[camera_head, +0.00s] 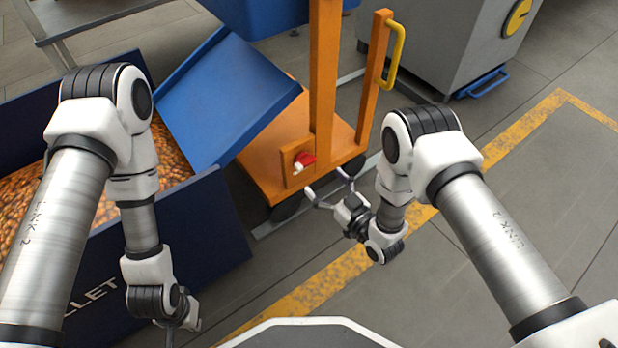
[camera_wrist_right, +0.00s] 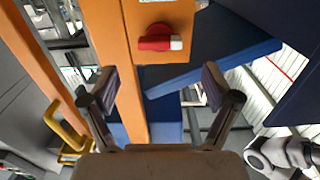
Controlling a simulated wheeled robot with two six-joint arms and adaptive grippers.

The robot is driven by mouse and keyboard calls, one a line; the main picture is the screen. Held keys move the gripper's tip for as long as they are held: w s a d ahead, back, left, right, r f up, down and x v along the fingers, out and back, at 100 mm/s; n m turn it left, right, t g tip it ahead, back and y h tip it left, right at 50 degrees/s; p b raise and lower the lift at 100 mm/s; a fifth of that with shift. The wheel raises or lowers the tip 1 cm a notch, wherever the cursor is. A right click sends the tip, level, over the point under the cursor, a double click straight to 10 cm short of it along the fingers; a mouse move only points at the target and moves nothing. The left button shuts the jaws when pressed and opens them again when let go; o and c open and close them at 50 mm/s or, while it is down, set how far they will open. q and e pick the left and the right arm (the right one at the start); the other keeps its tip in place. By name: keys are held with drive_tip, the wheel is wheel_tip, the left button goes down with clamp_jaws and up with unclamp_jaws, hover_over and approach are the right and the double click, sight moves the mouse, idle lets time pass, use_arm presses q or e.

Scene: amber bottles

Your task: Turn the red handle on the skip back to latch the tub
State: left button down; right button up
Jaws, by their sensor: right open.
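The red handle (camera_head: 306,158) is on an orange plate low on the orange skip frame (camera_head: 322,80); its white tip points down-left in the head view. In the right wrist view the red handle (camera_wrist_right: 154,38) lies level, white tip to the right. My right gripper (camera_head: 325,184) is open and empty, just right of and below the handle, not touching it. In the wrist view its fingertips (camera_wrist_right: 160,84) are apart, below the handle. The blue tub (camera_head: 228,95) shows as a sloping panel left of the frame. My left gripper (camera_head: 178,322) hangs low left, its fingers mostly hidden.
A dark blue crate (camera_head: 215,222) full of small amber pieces (camera_head: 168,150) stands at left, under the tub's lower edge. An orange post with a yellow grab handle (camera_head: 396,55) rises behind my right gripper. A grey cabinet (camera_head: 450,45) stands behind. The floor at right is clear.

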sight(308, 164)
drive_tip(key=b+x, duration=0.3)
drive_tip(key=x, duration=0.3)
drive_tip(key=shift+a, duration=0.1)
drive_tip(key=shift+w+a+r, duration=0.1)
drive_tip(key=shift+w+a, duration=0.15)
drive_tip(key=shift+w, duration=0.2)
drive_tip(key=c, duration=1.2)
